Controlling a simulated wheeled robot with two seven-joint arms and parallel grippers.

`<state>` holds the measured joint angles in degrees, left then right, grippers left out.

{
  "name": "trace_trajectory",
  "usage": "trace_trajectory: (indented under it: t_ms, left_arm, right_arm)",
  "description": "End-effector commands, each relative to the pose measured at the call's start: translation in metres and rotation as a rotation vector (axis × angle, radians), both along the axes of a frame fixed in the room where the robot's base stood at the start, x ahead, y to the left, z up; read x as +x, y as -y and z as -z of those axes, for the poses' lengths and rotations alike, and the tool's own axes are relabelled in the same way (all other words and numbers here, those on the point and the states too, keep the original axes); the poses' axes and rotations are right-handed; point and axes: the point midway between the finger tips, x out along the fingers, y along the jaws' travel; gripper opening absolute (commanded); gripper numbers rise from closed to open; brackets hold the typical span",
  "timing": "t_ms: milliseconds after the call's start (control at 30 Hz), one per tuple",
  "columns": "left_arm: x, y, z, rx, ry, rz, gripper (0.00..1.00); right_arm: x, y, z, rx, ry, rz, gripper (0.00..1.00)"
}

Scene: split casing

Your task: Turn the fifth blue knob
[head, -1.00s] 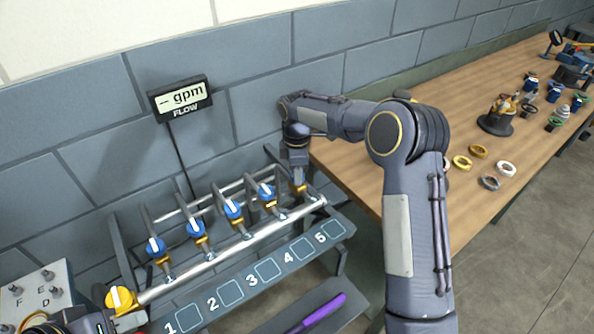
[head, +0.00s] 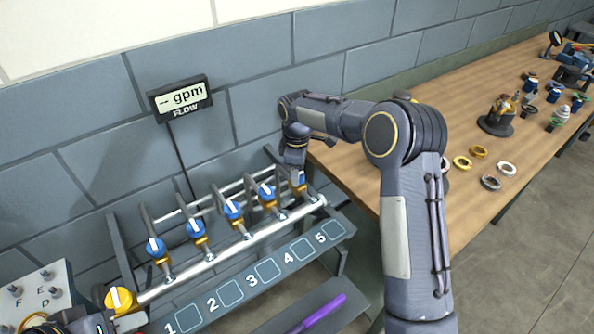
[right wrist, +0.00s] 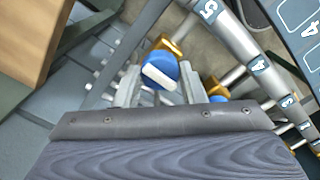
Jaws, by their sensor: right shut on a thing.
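The fifth blue knob (head: 301,179) is at the right end of the row on the pipe rack. In the right wrist view the knob (right wrist: 160,70) has a slanted white bar and sits between the two fingers. My right gripper (right wrist: 158,84) is shut on it; in the head view the right gripper (head: 298,182) partly covers the knob. My left gripper (head: 102,322) is at the lower left corner, beside the yellow knob (head: 119,299); its fingers are too cut off to judge.
Several other blue knobs, such as the fourth (head: 266,192), line the rack left of my right gripper. The number plate (head: 238,313) runs in front. A flow display (head: 182,98) hangs on the wall. The wooden bench (head: 352,168) with rings and tools is to the right.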

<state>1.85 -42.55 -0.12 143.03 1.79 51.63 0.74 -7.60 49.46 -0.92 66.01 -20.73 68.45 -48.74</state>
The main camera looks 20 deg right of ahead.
Motion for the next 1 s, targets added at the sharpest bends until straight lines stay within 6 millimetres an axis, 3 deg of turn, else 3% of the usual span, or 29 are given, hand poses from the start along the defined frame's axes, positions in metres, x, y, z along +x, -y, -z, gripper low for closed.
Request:
trace_trajectory:
  t_ms: [33, 67, 233, 567, 1000]
  left_arm:
    - [0.000, 0.000, 0.000, 0.000, 0.000, 0.000, 0.36]
    - [0.000, 0.000, 0.000, 0.000, 0.000, 0.000, 0.36]
    - [0.000, 0.000, 0.000, 0.000, 0.000, 0.000, 0.36]
    - [0.000, 0.000, 0.001, 0.000, 0.000, 0.000, 0.36]
    - [0.000, 0.000, 0.008, 0.000, 0.000, 0.000, 0.36]
  right_arm:
    - [0.001, 0.001, -0.002, 0.000, 0.004, 0.003, 0.14]
    - [0.001, 0.001, -0.002, 0.000, 0.004, 0.003, 0.38]
    - [0.001, 0.001, -0.001, 0.000, 0.004, 0.002, 0.58]
    - [0.001, 0.000, -0.004, 0.000, 0.002, 0.000, 0.58]
    - [0.001, 0.000, -0.070, 0.001, 0.006, 0.001, 0.58]
